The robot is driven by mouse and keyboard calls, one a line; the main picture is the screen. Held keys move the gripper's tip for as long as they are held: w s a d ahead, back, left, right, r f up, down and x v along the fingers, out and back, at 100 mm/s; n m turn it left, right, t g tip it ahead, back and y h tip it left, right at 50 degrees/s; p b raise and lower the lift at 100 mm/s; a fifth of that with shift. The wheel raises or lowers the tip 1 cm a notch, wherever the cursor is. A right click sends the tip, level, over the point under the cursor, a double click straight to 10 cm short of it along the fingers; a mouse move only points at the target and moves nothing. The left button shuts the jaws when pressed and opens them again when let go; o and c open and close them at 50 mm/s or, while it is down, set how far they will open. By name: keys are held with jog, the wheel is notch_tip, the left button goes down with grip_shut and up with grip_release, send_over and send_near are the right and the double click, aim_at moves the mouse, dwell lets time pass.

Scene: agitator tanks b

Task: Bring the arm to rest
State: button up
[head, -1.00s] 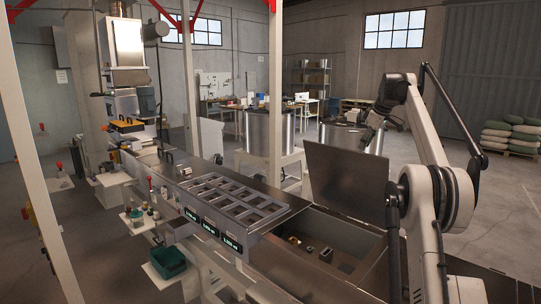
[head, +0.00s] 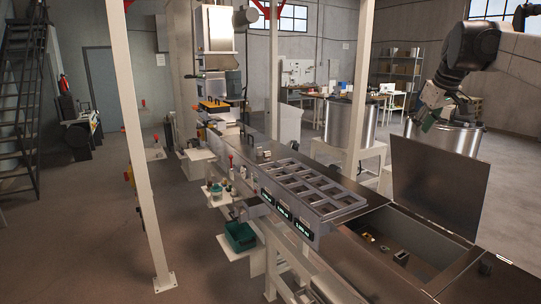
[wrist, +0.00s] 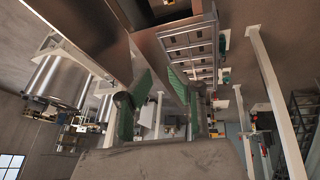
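My arm comes in from the upper right edge of the head view. My gripper (head: 440,108) hangs at its end, in front of the steel tanks and above the raised lid, apart from both as far as I can tell. In the wrist view, the two green-padded fingers of my gripper (wrist: 158,88) stand apart with a clear gap and nothing between them. Past the fingers the bench and the slotted rack show. The rest of my arm lies outside the head view.
A slotted metal rack (head: 338,212) sits on the long steel bench. To its right, a raised lid (head: 437,185) stands by an open bin (head: 400,225) holding small parts. Steel tanks (head: 350,122) stand behind.

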jog(key=s+a+f+m+t, duration=0.1)
jog(key=s+a+f, duration=0.4)
jog(key=s+a, duration=0.55)
jog(key=s+a+f+m, duration=0.1)
jog(key=s+a+f, duration=0.55)
jog(key=s, duration=0.75)
jog(key=s+a+f+m, duration=0.1)
jog(key=s+a+f, duration=0.2)
jog(key=s+f, duration=0.35)
jog(key=s+a+f+m, duration=0.1)
jog(key=s+a+f, duration=0.3)
jog(key=s+f, duration=0.3)
notch_tip(320, 180, down, 18)
jog(key=s+b, duration=0.1)
jog(key=b, duration=1.8)
jog(key=shift+d+t, duration=0.25)
jog(key=shift+t, duration=0.15)
jog(key=shift+s, duration=0.1)
